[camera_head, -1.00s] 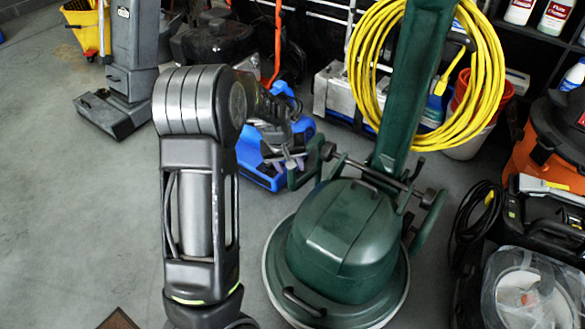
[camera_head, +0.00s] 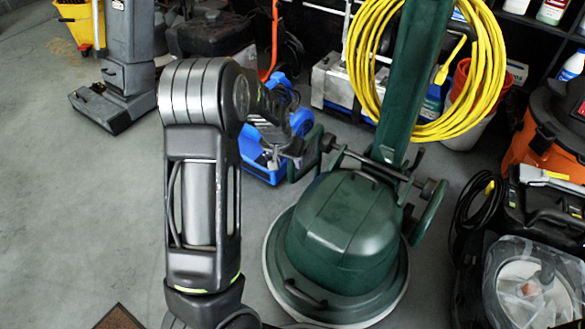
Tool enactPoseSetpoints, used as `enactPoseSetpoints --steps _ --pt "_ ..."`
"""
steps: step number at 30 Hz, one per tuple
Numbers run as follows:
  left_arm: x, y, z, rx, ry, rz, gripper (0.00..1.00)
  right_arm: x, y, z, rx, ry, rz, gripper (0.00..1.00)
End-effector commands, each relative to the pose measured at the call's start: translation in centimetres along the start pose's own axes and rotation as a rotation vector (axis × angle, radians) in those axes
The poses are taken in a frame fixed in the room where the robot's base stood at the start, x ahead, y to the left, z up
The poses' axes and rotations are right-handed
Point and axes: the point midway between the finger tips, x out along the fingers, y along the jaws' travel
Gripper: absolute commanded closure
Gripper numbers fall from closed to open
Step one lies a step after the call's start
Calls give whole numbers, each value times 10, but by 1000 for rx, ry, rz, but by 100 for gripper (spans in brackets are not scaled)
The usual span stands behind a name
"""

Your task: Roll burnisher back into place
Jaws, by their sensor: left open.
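The burnisher (camera_head: 345,235) is a green floor machine with a round domed base standing on the grey floor. Its green handle column (camera_head: 408,90) rises out of the top of the head view, with a coiled yellow cord (camera_head: 487,85) hung on it. My left arm comes up from the bottom, left of the burnisher. My left gripper (camera_head: 291,160) is open beside the left end of the burnisher's crossbar and wheel bracket. It looks empty, and I cannot tell whether it touches the bracket. My right gripper is out of view.
A blue machine (camera_head: 265,165) stands just behind my left gripper. A grey upright machine (camera_head: 125,70) and a yellow bucket (camera_head: 78,25) are at upper left. An orange and black vacuum (camera_head: 545,140) and black cases crowd the right. The left floor is clear, with a brown mat corner (camera_head: 118,318).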

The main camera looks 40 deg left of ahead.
Motion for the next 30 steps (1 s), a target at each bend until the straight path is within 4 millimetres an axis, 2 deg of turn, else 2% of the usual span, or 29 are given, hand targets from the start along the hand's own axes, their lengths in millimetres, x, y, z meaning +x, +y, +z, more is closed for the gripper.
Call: enactPoseSetpoints --steps 1,6,12,22,30 --pt "12 0 2 -1 -2 0 57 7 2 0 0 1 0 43" --pt "40 0 3 0 -3 0 57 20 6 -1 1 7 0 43" --pt "60 0 1 -1 0 0 57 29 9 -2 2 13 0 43" --pt "62 0 0 -1 0 1 57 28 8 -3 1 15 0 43" --pt "62 1 0 -1 0 1 79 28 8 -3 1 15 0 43"
